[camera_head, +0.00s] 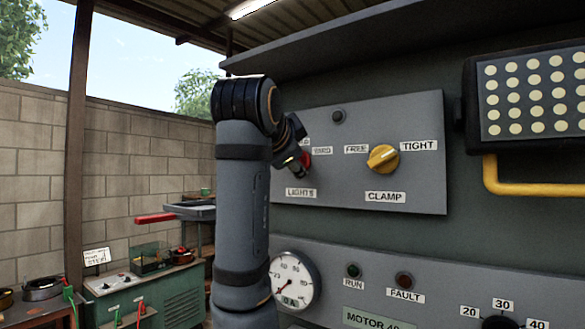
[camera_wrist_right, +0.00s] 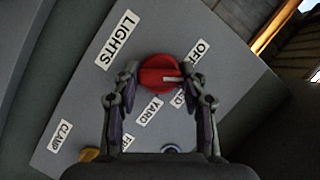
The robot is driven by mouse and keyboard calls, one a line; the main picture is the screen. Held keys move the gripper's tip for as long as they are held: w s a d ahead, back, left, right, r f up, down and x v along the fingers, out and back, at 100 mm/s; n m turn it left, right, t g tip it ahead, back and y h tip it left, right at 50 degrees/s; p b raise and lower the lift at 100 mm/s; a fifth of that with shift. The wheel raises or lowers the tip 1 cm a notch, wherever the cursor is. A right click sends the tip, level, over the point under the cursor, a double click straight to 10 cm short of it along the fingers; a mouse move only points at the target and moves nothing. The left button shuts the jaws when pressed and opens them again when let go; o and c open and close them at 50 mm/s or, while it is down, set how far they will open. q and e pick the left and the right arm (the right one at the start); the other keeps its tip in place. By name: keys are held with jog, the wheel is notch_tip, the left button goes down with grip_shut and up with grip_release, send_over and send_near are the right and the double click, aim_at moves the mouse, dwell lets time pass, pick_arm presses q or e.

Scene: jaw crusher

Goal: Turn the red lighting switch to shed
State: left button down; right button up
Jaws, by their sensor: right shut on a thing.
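The red lighting switch (camera_wrist_right: 160,72) is a round knob on the grey panel, under the LIGHTS label (camera_wrist_right: 117,40) in the tilted right wrist view. Its white pointer mark faces right in that view, between the OFF label (camera_wrist_right: 198,50) and a partly hidden label ending in "ED". A YARD label (camera_wrist_right: 152,111) is beside it. My right gripper (camera_wrist_right: 165,80) has one finger on each side of the knob and is shut on it. In the head view my right gripper (camera_head: 298,160) and arm hide most of the switch (camera_head: 307,160). My left gripper is not in view.
The yellow CLAMP knob (camera_head: 383,158) is to the right on the same panel. A yellow handle (camera_head: 530,188) juts out at right. A green bench unit (camera_head: 150,295) stands at left.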

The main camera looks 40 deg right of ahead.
jog(key=shift+f+m+t+h+b, duration=0.25)
jog(key=shift+m+t+b, duration=0.5)
jog(key=shift+m, duration=0.7)
jog(key=shift+f+m+t+h+b, duration=0.1)
jog(key=shift+m+t+h+b, duration=0.25)
jog(key=shift+m+b, duration=0.9)
jog(key=shift+m, duration=0.3)
jog(key=o, duration=1)
jog(key=shift+o, duration=0.7)
jog(key=shift+s+a+r, duration=0.15)
